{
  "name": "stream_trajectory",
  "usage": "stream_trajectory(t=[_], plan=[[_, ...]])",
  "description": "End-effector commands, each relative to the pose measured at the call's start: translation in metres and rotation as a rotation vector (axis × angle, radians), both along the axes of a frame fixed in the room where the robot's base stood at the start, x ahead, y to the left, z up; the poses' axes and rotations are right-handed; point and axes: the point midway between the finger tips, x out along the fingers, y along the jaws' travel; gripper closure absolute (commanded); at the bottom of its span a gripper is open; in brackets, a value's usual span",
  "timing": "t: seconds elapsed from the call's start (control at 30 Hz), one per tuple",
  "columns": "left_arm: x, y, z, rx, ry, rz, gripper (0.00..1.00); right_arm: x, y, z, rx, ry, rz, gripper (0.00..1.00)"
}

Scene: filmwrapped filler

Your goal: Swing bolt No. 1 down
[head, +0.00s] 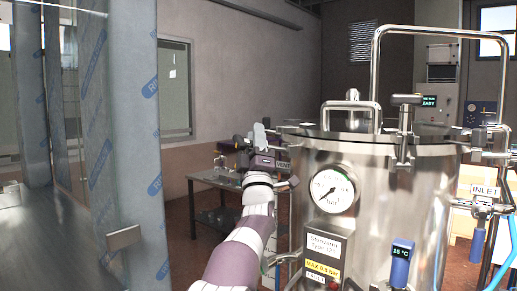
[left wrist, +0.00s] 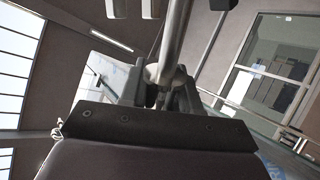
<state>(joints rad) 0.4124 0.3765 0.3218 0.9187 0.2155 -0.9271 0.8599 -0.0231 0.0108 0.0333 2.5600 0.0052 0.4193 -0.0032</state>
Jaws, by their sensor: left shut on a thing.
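The steel pressure vessel (head: 400,215) stands at the right in the head view, with a flat lid (head: 380,138) on top. My left gripper (head: 257,138) is beside the vessel's upper left rim. In the left wrist view my left gripper (left wrist: 160,98) is shut on a swing bolt (left wrist: 173,42), a shiny metal rod running to the top of the picture. I cannot read a number on it. Another swing bolt (head: 405,130) with a T-shaped handle stands upright at the lid's front edge. My right gripper is not in view.
A pressure gauge (head: 333,190) and a digital thermometer (head: 401,262) are on the vessel's front. A tall steel handle (head: 376,75) rises above the lid. A pipe marked INLET (head: 484,190) is at the right. A low table (head: 215,180) stands behind my arm; a film-wrapped post (head: 135,130) is left.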

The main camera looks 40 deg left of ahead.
Motion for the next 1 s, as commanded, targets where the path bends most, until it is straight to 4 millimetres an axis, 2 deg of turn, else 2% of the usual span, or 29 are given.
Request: stream_trajectory(t=[0.03, 0.2, 0.67, 0.7, 0.73, 1.0], plan=[[0.0003, 0.0002, -0.0052, -0.006, -0.009, 0.001, 1.00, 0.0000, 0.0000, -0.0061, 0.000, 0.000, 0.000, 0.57], [-0.0011, 0.0005, -0.0051, -0.024, -0.037, 0.002, 1.00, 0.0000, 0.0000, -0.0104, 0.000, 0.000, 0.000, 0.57], [-0.0021, 0.0009, -0.0034, -0.029, -0.047, 0.003, 1.00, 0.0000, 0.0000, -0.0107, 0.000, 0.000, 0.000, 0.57], [-0.0021, 0.0009, -0.0033, -0.029, -0.047, 0.003, 0.59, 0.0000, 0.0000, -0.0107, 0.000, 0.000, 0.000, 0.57], [-0.0021, 0.0009, -0.0033, -0.029, -0.047, 0.003, 0.49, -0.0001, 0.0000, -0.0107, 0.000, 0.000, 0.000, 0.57], [-0.0021, 0.0007, -0.0036, -0.029, -0.047, 0.002, 0.48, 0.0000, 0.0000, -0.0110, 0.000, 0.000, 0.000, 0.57]])
